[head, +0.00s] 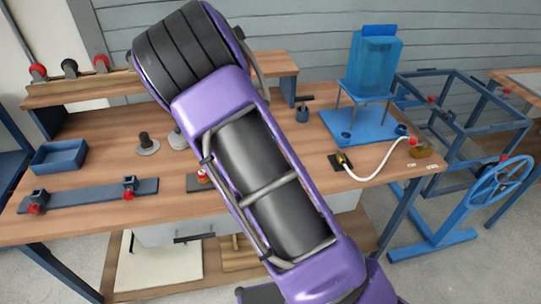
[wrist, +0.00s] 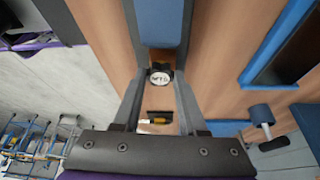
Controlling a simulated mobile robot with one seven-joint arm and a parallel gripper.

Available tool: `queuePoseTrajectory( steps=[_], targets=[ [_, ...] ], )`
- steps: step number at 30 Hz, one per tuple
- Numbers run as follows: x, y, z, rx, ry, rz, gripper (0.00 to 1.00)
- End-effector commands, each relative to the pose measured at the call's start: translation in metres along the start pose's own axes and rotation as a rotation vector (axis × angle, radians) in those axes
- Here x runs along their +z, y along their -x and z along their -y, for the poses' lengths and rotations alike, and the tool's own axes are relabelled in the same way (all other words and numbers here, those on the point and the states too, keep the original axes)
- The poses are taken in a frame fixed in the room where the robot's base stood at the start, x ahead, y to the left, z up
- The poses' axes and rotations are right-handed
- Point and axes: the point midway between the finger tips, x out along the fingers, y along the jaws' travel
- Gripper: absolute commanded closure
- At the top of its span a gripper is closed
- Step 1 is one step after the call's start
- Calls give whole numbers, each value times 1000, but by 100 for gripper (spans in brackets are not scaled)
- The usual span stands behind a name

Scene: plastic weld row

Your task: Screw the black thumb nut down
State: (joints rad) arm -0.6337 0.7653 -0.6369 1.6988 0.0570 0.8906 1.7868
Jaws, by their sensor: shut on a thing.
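In the wrist view, my gripper (wrist: 161,70) is shut, with its two grey fingers on either side of a small round dark piece. I take this piece to be the black thumb nut (wrist: 160,77); its round end is pale and carries dark marks. I cannot tell from these frames how it sits or whether it is on a thread. In the head view, my purple arm hides the gripper and the held piece.
On the wooden bench (head: 110,215) stand a blue tray (head: 60,157), a bar with red-knobbed clamps (head: 90,195), and a black knob on a grey disc (head: 145,145). A brass fitting with a white hose (head: 372,176) and a blue stand (head: 372,80) are at the right.

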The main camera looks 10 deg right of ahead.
Motion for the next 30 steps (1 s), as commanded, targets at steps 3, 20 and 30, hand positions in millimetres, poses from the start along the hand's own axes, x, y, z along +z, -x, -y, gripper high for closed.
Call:
queuePoseTrajectory(
  steps=[3, 20, 30],
  targets=[
    [-2, 1, 2, -5, -1, -1, 41],
    [0, -3, -2, -128, 305, 4, 31],
    [-3, -5, -3, -346, 823, 4, 31]
  ],
)
